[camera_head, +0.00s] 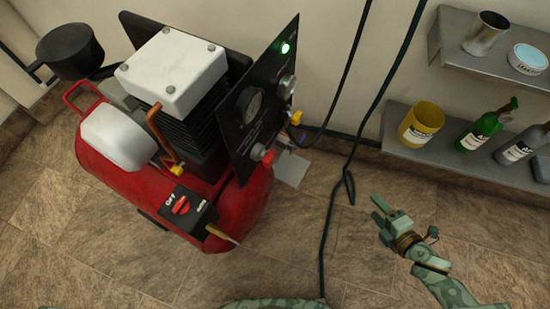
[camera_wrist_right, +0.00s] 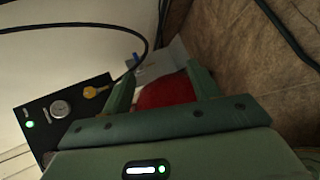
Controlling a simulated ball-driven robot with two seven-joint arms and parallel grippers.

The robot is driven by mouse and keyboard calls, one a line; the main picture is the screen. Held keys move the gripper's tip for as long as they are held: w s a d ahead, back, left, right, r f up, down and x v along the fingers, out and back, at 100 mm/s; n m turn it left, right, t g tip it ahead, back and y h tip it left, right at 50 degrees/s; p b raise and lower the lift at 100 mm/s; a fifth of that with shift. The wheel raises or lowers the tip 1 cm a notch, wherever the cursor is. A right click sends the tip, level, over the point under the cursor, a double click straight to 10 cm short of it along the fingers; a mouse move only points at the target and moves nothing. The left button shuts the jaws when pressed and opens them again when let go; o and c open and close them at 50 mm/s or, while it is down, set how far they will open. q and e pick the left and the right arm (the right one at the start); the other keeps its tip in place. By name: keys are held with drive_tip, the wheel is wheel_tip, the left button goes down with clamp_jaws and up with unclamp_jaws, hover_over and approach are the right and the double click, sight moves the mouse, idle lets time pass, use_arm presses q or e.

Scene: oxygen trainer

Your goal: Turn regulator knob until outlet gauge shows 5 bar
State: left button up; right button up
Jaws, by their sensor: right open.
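A red compressor (camera_head: 130,185) carries a black upright panel (camera_head: 225,125). A dial gauge (camera_head: 249,105) sits on the panel, too small to read. A red knob (camera_head: 263,155) is at its lower edge, and a grey round fitting (camera_head: 287,86) is higher up; I cannot tell which knob is the regulator's. In the right wrist view, the panel (camera_wrist_right: 75,96) is at left with a round fitting (camera_wrist_right: 60,109). My right gripper (camera_head: 379,209) is open and empty, to the right of the compressor and apart from it. My left gripper is not in view.
Black cables (camera_head: 325,215) hang and run over the floor between compressor and right gripper. Shelves (camera_head: 400,152) at right hold a yellow tin (camera_head: 421,123), bottles (camera_head: 481,130) and a metal cup (camera_head: 486,34). A yellow valve handle (camera_head: 296,118) juts from the panel. Floor around the gripper is free.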

sight(273, 160)
drive_tip(key=a+r+n+g+y+b, duration=0.25)
drive_tip(key=a+r+n+y, duration=1.05)
drive_tip(key=n, duration=1.5)
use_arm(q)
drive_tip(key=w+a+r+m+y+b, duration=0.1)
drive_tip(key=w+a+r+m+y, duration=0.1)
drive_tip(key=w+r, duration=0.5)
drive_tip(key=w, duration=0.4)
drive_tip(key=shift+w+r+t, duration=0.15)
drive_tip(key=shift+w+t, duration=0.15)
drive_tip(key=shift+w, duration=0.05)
use_arm(e)
drive_tip(key=shift+h, duration=0.9)
drive_tip(key=x, duration=0.5)
drive_tip(key=r+x, duration=0.1)
drive_tip(key=x, duration=1.1)
drive_tip(key=shift+s+a+r, duration=0.1)
drive_tip(key=shift+a+r, duration=0.05)
drive_tip(key=shift+r, duration=0.15)
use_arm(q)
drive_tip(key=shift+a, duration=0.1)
use_arm(e)
drive_tip(key=c, duration=1)
